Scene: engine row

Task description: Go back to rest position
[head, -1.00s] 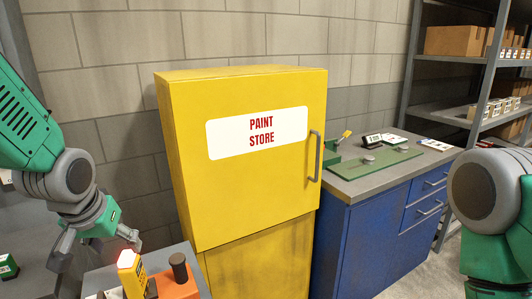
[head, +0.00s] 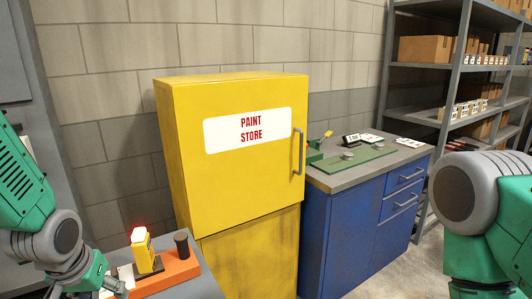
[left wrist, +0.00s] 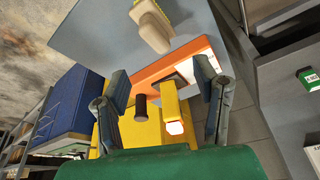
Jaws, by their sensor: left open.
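My left gripper (head: 92,290) is at the lower left of the head view, partly cut off by the frame's edge. In the left wrist view its two fingers (left wrist: 162,88) are spread apart and nothing is held between them. Beyond them stands a yellow device (left wrist: 170,104) with a lit top, on an orange base. The yellow device (head: 143,252) also shows upright in the head view, to the right of the gripper. My right arm shows at the right edge; its gripper is out of view.
The orange base (head: 172,274) bears a dark cylinder (head: 182,246) on a grey table. A yellow paint store cabinet (head: 240,180) stands closed ahead. Right of it are a blue workbench (head: 345,235) and grey shelves (head: 425,114). A beige handled object (left wrist: 152,28) lies nearby.

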